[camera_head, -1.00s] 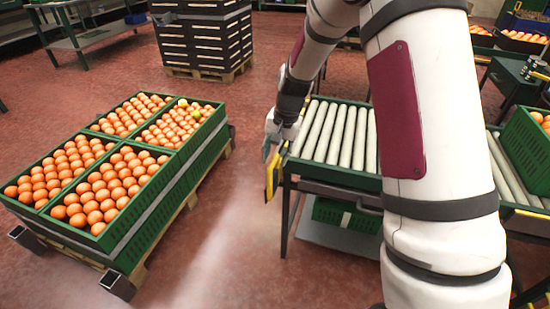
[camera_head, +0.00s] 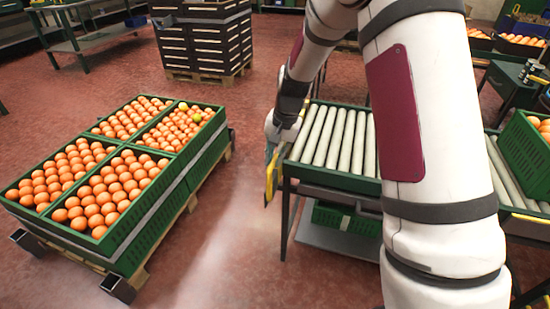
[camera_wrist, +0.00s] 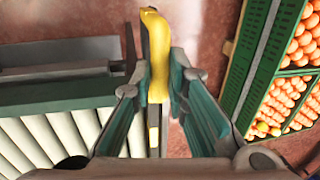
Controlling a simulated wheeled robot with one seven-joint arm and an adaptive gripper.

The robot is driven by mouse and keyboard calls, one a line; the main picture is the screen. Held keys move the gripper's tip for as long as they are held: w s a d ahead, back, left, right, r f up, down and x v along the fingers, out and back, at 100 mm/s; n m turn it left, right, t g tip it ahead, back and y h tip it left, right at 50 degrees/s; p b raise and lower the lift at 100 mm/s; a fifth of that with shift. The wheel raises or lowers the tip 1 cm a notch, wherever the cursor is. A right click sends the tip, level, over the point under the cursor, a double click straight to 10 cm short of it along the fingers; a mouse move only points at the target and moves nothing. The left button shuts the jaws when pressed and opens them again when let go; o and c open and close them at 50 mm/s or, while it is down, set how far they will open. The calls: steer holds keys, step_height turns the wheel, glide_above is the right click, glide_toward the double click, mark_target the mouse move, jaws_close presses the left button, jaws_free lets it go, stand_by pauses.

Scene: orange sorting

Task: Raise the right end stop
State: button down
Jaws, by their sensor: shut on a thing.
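The end stop (camera_head: 271,180) is a yellow bar at the left end of the roller conveyor, upright in the head view. In the wrist view its yellow grip (camera_wrist: 157,50) runs between my two teal-padded fingers. My gripper (camera_head: 270,153) is shut on this yellow part; it also shows large in the wrist view (camera_wrist: 158,88). The lower part of the stop and how it joins the frame are partly hidden by my fingers.
The roller conveyor (camera_head: 335,185) has grey rollers and a dark frame, with a green crate (camera_head: 345,218) below. Left stands a pallet with orange-filled green crates (camera_head: 160,207). Red floor lies clear between them. Another crate (camera_head: 528,155) sits at right.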

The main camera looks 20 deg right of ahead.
step_height(320, 180, up, 6)
steer(key=p, duration=0.3)
steer(key=shift+f, duration=0.15)
steer(key=shift+w, duration=0.1)
steer(key=c, duration=1.6)
jaws_free()
steer(key=shift+o, duration=0.2)
step_height(320, 180, up, 12)
steer(key=s+d, duration=0.1)
steer(key=d, duration=0.1)
steer(key=shift+s, duration=0.3)
